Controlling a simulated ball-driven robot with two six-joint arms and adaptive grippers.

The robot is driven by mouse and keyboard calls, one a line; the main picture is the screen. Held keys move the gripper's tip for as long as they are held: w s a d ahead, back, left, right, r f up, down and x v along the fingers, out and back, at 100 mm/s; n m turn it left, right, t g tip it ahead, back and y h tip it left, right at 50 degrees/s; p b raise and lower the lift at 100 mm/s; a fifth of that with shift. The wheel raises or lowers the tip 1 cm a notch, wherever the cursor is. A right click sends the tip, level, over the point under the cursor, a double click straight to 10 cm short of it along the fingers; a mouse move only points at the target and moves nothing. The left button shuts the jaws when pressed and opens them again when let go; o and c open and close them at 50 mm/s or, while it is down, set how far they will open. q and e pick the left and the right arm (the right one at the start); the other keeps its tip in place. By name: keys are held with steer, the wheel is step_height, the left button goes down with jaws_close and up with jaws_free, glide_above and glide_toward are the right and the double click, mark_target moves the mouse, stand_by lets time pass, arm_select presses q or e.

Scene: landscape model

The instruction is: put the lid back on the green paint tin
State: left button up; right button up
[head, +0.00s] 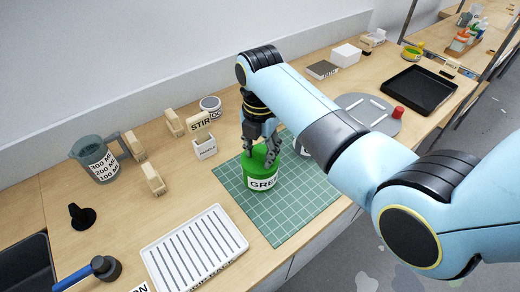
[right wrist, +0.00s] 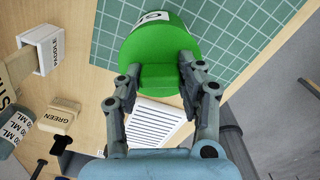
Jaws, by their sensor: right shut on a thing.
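The green paint tin (head: 262,184), with a white label on its side, stands on the green cutting mat (head: 290,210). My right gripper (head: 261,150) is right over the tin, pointing down. In the right wrist view my right gripper (right wrist: 159,75) is shut on the block-shaped green grip of the lid (right wrist: 160,84). My gripper hides much of the tin's top in the head view, so I cannot tell whether the lid touches the rim. My left gripper is not in view.
A grey measuring jug (head: 97,160), several wooden blocks (head: 153,180) and a small white box (head: 204,148) stand to the left. A black tray (head: 415,90) lies to the right. The mat's front right is clear.

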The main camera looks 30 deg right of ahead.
stand_by(0.3)
steer(key=o, duration=1.6)
steer(key=shift+r, duration=3.5)
jaws_close()
steer(key=shift+f, duration=0.15)
